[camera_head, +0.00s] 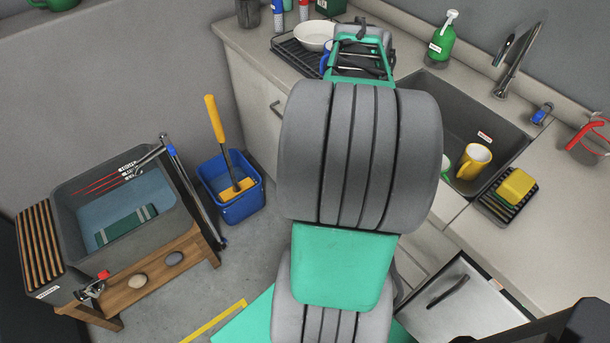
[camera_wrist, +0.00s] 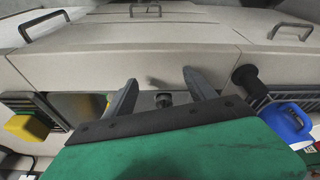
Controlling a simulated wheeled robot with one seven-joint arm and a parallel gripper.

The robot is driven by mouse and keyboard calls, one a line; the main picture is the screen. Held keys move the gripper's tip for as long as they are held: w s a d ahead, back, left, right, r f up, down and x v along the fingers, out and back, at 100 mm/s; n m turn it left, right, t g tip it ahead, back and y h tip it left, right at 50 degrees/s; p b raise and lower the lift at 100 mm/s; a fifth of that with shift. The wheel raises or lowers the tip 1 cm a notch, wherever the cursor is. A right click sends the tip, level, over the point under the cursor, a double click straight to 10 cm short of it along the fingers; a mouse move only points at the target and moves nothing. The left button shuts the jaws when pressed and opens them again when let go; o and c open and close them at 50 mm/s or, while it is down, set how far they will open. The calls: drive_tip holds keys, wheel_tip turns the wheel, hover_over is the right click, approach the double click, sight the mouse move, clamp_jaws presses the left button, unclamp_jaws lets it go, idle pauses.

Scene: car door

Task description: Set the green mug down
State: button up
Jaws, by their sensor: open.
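A mug with a green outside and pale inside (camera_head: 446,168) is in the sink, mostly hidden behind my arm in the head view. A second green vessel (camera_head: 62,4), cut off by the picture's edge, stands on the ledge at the top left; I cannot tell if it is a mug. My gripper (camera_wrist: 160,88) is open in the wrist view, with nothing between its fingers. It points toward the sink and cabinet fronts. My arm hides its fingertips in the head view. I cannot make out the green mug in the wrist view.
A yellow mug (camera_head: 475,158) is in the sink (camera_head: 508,140). A yellow sponge (camera_head: 515,187) lies on a small rack right of it. A blue mug (camera_wrist: 287,122) and white bowl (camera_head: 316,36) are on the drying rack. A green bottle (camera_head: 441,42) and tap (camera_head: 520,55) stand behind.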

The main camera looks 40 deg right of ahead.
drive_tip(key=w+a+n+t, duration=0.1)
drive_tip(key=w+a+n, duration=0.5)
drive_tip(key=a, duration=0.4)
drive_tip(key=w+a+n+t+y, duration=0.1)
drive_tip(key=a+n, duration=0.9)
drive_tip(key=a, duration=1.7)
drive_tip(key=shift+a+f+n+t+y, duration=0.2)
drive_tip(key=shift+f+n+t+y, duration=0.3)
drive_tip(key=shift+y, duration=0.6)
drive_tip(key=shift+w+r+p, duration=0.15)
drive_tip(key=shift+r+p, duration=0.25)
drive_tip(key=shift+r, duration=0.2)
